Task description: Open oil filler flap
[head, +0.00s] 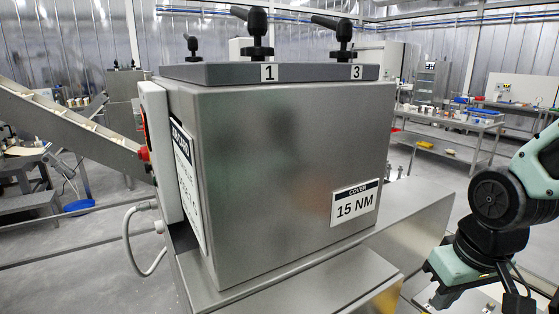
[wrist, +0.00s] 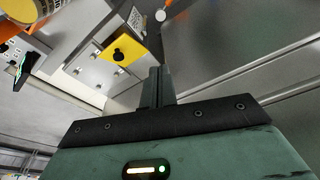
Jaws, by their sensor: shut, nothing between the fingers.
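In the wrist view, a yellow plate with a round black knob (wrist: 126,47) sits on a grey metal panel, at the upper middle. It looks like the oil filler flap, though no label on it can be read, and it appears closed. My gripper (wrist: 158,74) points towards the metal surfaces with its fingers together and nothing between them. The fingertips are below and to the right of the yellow plate in the picture, apart from it as far as I can tell. The head view shows my arm at the right; the yellow plate is not visible there.
A large steel housing (head: 290,165) with a "15 NM" cover label fills the middle of the head view. Black clamp levers (head: 257,35) stand on its lid. A sloped conveyor (head: 70,125) is at left. A bench (head: 450,118) stands behind at right.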

